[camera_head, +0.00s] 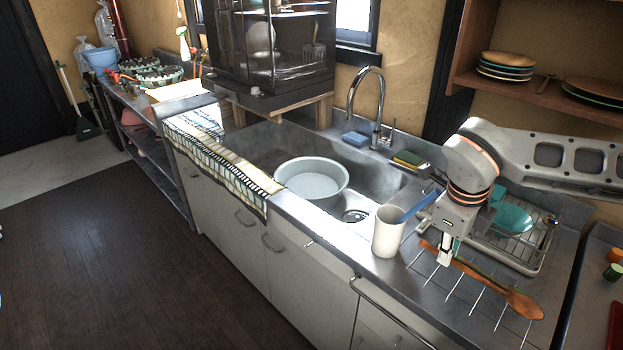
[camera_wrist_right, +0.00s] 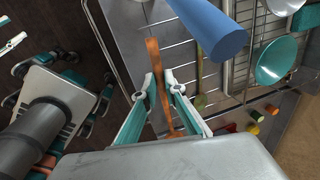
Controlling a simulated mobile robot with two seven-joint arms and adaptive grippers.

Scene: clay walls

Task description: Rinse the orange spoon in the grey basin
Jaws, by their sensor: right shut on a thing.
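The orange spoon (camera_head: 522,304) lies slantwise over the thin metal bars at the counter's front right, its wide end toward the lower right. My right gripper (camera_head: 445,256) points down and is shut on the spoon's handle near its upper-left end. In the right wrist view the fingertips (camera_wrist_right: 158,82) close on both sides of the orange handle (camera_wrist_right: 153,52). The spoon looks still at bar level. The grey basin (camera_head: 322,195), a round pale tub, sits in the sink at the left. Small pale, teal-edged parts at the left of the wrist view may be my left gripper; its state is unclear.
A white cup (camera_head: 387,240) with a blue-handled utensil (camera_head: 415,207) stands left of my right gripper. A dish rack (camera_head: 530,262) with teal dishes is behind it. A tall faucet (camera_head: 380,95) rises behind the sink. A striped towel (camera_head: 225,165) covers the counter left of the sink.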

